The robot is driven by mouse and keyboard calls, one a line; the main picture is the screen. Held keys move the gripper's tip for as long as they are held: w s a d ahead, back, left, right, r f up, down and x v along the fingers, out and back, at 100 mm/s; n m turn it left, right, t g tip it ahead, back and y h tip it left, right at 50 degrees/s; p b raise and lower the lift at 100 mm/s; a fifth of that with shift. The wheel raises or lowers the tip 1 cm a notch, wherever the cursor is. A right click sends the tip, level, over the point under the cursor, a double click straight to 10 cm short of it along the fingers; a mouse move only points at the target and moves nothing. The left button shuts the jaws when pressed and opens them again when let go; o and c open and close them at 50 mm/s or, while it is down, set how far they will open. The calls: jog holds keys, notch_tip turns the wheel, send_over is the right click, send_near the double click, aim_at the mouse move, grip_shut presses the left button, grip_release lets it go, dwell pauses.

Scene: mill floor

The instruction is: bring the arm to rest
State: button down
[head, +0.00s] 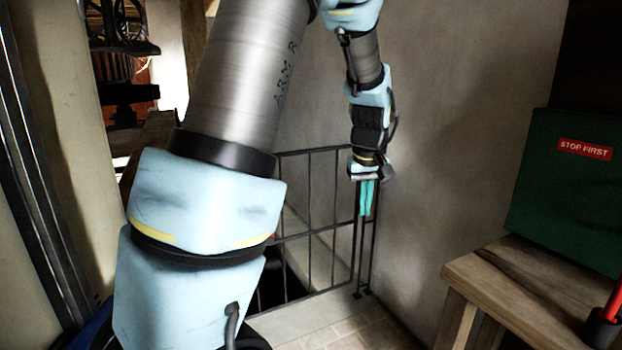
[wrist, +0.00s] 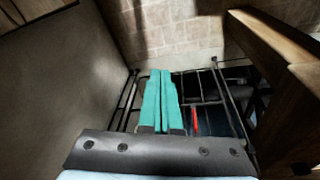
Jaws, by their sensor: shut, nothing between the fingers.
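My arm rises large through the left and middle of the head view and bends over at the top. Its far end hangs down beside the plaster wall. My gripper (head: 366,212) has teal fingers that point down, close together and empty, in front of the metal railing (head: 310,212). In the wrist view my gripper (wrist: 161,74) also shows its fingers side by side with nothing held. The railing (wrist: 208,102) lies beyond and below the fingers there. I cannot tell whether the fingers touch it.
A wooden bench (head: 520,290) stands at the right with a green box (head: 565,185) labelled "STOP FIRST" on it. A red-handled thing (head: 603,325) is at its front edge. The plaster wall (head: 450,130) is close to my gripper. A wooden beam (wrist: 275,60) crosses the wrist view's right.

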jog(key=s+a+f+m, duration=0.1)
jog(key=s+a+f, duration=0.1)
jog(key=s+a, duration=0.5)
jog(key=s+a+f+m+g, duration=0.1)
jog(key=s+a+f, duration=0.1)
jog(key=s+a, duration=0.5)
jog(key=a, duration=0.5)
jog(key=shift+a+m, duration=0.3)
jog(key=c, duration=1.6)
grip_release()
jog(key=shift+w, duration=0.1)
